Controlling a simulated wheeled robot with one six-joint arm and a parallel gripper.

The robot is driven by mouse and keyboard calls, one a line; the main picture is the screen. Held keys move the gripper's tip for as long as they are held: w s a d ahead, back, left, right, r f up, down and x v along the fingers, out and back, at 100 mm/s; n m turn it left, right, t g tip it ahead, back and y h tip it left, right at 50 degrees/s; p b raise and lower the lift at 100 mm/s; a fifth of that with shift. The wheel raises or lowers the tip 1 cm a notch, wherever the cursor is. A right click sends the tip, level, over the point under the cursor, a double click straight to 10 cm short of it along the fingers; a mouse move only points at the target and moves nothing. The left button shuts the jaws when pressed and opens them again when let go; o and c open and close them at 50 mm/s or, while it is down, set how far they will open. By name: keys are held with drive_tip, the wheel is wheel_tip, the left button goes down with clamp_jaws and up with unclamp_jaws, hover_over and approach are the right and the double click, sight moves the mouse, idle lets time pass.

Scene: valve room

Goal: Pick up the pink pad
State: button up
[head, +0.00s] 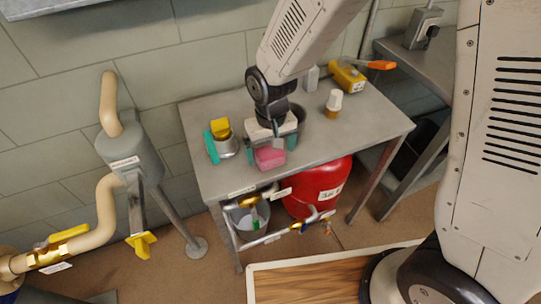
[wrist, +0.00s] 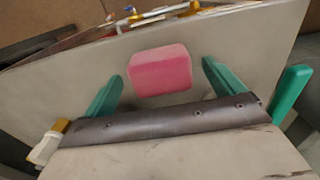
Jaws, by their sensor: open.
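The pink pad (head: 270,158) is a small rounded block on the grey metal table, near its front edge. In the wrist view the pad (wrist: 160,72) shows whole, lighter along its top edge. My gripper (head: 271,153) is above the table at the pad, its teal fingers open. In the wrist view my gripper (wrist: 162,70) has one fingertip on either side of the pad, with a gap at each side. Nothing is held. I cannot tell how far the fingertips are above the tabletop.
A white-capped bottle (head: 333,103) and a yellow container (head: 347,77) stand to the right. The table's front right (head: 350,135) is clear. A red drum (head: 317,187) sits below.

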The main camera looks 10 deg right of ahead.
wheel_tip(320, 180, down, 2)
drive_tip(key=shift+c, duration=0.3)
drive_tip(key=c, duration=1.1)
